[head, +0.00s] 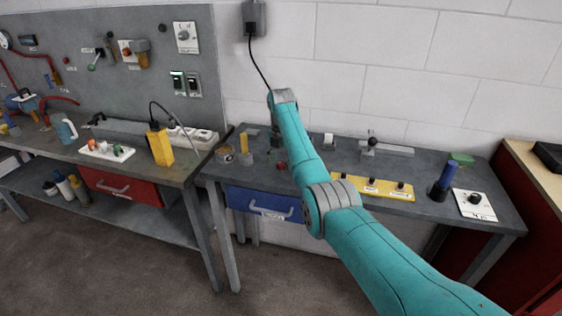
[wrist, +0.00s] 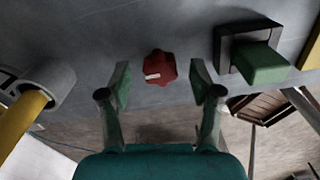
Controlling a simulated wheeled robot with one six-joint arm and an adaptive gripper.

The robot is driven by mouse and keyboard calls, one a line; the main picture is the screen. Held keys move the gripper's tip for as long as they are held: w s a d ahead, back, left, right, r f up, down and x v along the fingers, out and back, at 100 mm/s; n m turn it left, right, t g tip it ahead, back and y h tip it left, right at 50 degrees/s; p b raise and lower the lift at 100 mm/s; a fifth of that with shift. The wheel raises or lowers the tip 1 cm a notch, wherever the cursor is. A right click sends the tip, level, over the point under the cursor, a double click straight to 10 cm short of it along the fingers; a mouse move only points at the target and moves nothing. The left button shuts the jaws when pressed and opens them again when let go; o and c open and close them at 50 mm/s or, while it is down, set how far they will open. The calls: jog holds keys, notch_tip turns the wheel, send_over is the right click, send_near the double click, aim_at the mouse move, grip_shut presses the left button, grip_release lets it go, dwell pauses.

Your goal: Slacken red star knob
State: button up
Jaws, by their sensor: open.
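The red star knob (wrist: 159,68) shows in the wrist view, with a white mark on its left half. It sits on a grey surface. My gripper (wrist: 160,84) is open, with one green-padded finger to the left of the knob and one to the right. There is a gap on both sides, and neither finger appears to touch it. I cannot tell how far the fingertips are from the surface. In the head view, a small red thing (head: 281,165), probably the knob, shows on the bench beside my arm.
In the wrist view, a green block in a dark frame (wrist: 262,62) stands close to the right finger. A grey cylinder with a yellow part (wrist: 40,92) is at left. In the head view, a yellow strip with knobs (head: 372,187) lies right of my arm.

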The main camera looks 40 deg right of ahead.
aim_at(281, 163)
jog(key=shift+r, duration=0.1)
notch_tip(281, 163, up, 12)
dwell(0.5)
dwell(0.5)
